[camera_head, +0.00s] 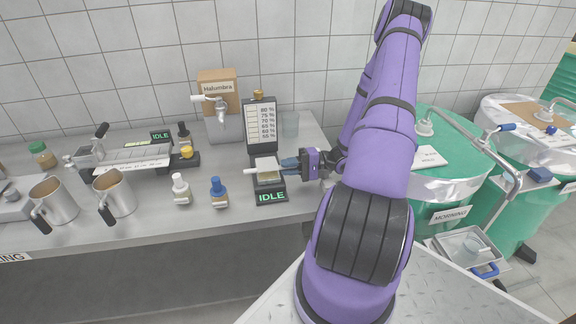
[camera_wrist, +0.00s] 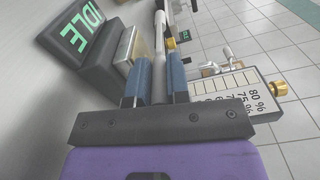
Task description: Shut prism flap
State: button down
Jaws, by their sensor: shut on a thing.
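The refractometer (camera_head: 271,186) stands near the bench's front edge, its green display reading IDLE. Its pale prism flap (camera_head: 265,162) is at the top, with a white rod-like part sticking out to the left. My gripper (camera_head: 284,164) reaches in from the right, its blue fingers at the flap's right side. In the wrist view, the blue fingertips (camera_wrist: 160,72) are closed around a thin grey-white part of the flap (camera_wrist: 160,45), beside the cream-topped block of the refractometer (camera_wrist: 128,50). The fingers partly hide the flap, and its exact angle is unclear.
A white-capped bottle (camera_head: 181,190) and a blue-capped bottle (camera_head: 218,192) stand to the left. Steel jugs (camera_head: 115,193) are farther left. Green drums (camera_head: 440,155) stand right of the bench.

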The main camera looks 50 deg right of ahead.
dwell(0.3)
jog(key=c, duration=1.1)
grip_release()
jog(key=shift+d, duration=0.1)
jog(key=v, duration=1)
jog(key=shift+s+d, duration=0.25)
